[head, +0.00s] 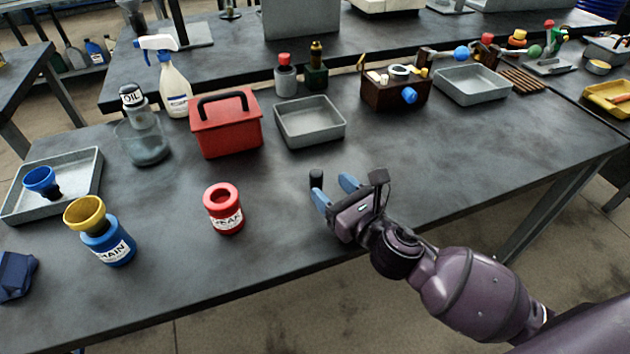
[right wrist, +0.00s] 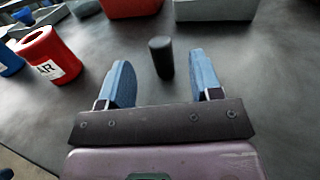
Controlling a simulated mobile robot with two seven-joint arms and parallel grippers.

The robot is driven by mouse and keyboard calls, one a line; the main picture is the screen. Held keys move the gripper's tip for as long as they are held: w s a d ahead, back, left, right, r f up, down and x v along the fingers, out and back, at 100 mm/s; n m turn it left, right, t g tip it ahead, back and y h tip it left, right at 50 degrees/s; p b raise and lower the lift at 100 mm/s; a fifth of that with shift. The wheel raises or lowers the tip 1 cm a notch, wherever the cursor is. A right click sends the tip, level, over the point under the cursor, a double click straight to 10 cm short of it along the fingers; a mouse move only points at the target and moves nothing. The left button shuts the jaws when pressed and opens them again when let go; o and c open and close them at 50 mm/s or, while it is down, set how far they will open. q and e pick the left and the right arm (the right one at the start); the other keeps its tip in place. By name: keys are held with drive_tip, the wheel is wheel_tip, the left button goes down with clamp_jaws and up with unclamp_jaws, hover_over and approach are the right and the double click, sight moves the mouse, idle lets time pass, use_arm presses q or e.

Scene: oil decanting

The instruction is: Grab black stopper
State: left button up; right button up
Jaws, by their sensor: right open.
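The black stopper (head: 316,179) is a small dark cylinder standing upright on the dark table. In the right wrist view the stopper (right wrist: 161,57) stands just beyond my right gripper's fingertips, roughly midway between them. My right gripper (head: 333,186) is open, with its two blue fingers pointing at the stopper from the near side. My left gripper is not in view.
A red labelled container (head: 225,213) stands left of the gripper. A red toolbox (head: 225,125) and a grey tray (head: 310,124) lie behind the stopper. A blue labelled container with a yellow funnel (head: 105,240) is further left. The table right of the gripper is clear.

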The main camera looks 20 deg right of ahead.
sight(320, 179)
drive_tip(key=b+x, duration=0.1)
drive_tip(key=x, duration=0.3)
drive_tip(key=shift+w+a+f, duration=0.1)
drive_tip(key=shift+w, duration=0.25)
drive_tip(key=shift+w+a+b, duration=0.15)
drive_tip(key=shift+w+b, duration=0.15)
drive_tip(key=shift+w, duration=0.15)
drive_tip(key=c, duration=0.9)
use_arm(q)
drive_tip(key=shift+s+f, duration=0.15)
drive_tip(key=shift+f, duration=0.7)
use_arm(e)
drive_tip(key=shift+c, duration=0.5)
drive_tip(key=shift+r, duration=0.2)
